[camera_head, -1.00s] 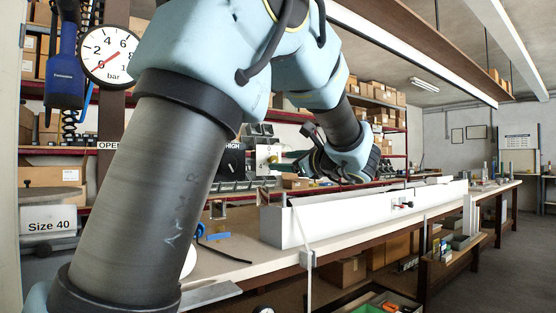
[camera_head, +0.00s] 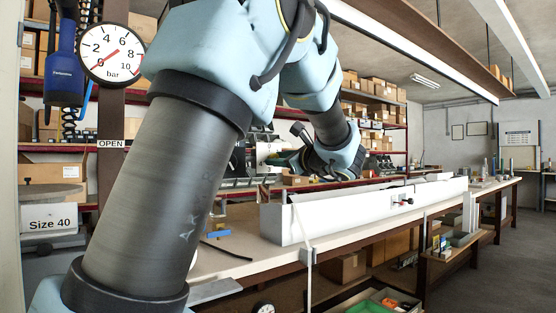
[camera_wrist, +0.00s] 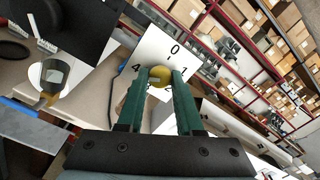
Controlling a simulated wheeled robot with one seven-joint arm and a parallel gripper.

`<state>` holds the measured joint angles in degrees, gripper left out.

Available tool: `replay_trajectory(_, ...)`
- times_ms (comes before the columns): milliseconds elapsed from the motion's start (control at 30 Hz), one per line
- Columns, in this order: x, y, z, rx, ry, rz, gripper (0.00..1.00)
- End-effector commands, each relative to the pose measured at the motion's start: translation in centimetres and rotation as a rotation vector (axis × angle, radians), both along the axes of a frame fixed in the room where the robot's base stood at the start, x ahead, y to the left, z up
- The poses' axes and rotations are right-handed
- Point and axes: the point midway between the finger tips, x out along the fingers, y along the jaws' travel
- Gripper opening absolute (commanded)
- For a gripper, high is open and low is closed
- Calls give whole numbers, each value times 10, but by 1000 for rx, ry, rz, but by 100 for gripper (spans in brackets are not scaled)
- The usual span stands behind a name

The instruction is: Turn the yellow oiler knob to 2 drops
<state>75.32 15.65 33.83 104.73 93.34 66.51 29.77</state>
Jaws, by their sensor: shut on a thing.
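The yellow oiler knob (camera_wrist: 159,75) sits on a white dial plate (camera_wrist: 165,48) in the wrist view. The knob's pointer mark cannot be made out. In the head view the plate (camera_head: 266,152) shows behind my arm, with my gripper (camera_head: 279,160) at its right side; the knob is hidden there.
A black housing (camera_wrist: 65,30) and a glass bowl with a brass fitting (camera_wrist: 50,82) lie left of the dial in the wrist view. A long white profile (camera_head: 360,212) lies on the bench (camera_head: 235,264). A pressure gauge (camera_head: 111,54) hangs at upper left.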

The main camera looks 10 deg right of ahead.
Motion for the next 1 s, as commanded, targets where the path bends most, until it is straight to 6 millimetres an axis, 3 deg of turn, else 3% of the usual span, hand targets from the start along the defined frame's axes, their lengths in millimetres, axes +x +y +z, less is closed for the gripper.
replay_trajectory(167, 0, 0, 0, 0, 0, 1, 0)
replay_trajectory(667, 0, 0, -3, -43, -20, 1, 0)
replay_trajectory(1000, 0, 0, -9, -257, -121, 1, 0)
